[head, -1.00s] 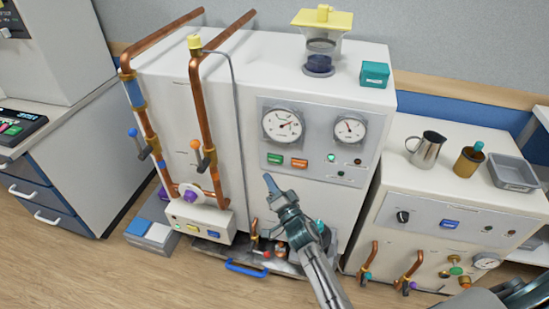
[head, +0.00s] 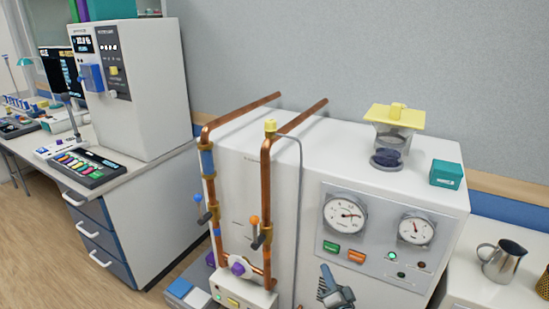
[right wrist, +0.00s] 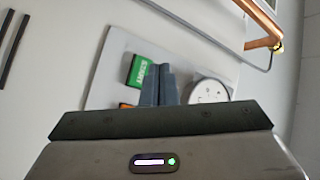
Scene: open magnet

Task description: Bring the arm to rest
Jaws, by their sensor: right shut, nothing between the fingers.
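My right gripper (head: 328,275) shows at the bottom of the head view, in front of the white cabinet (head: 400,160) and below its gauge panel (head: 330,222). Its fingers are together with nothing between them. In the right wrist view the closed fingers (right wrist: 159,84) point toward the panel, between a green button (right wrist: 138,70) and a round gauge (right wrist: 209,92). They appear apart from the panel, though the exact gap is hard to tell. The rest of my right arm is cut off by the lower edge. My left gripper is not in view.
Copper pipes (head: 265,185) with valve levers stand left of the panel. A yellow-lidded glass vessel (head: 392,140) and a teal box (head: 446,174) sit on the cabinet. A metal jug (head: 502,262) stands at right. A desk with a keypad (head: 88,166) is at left.

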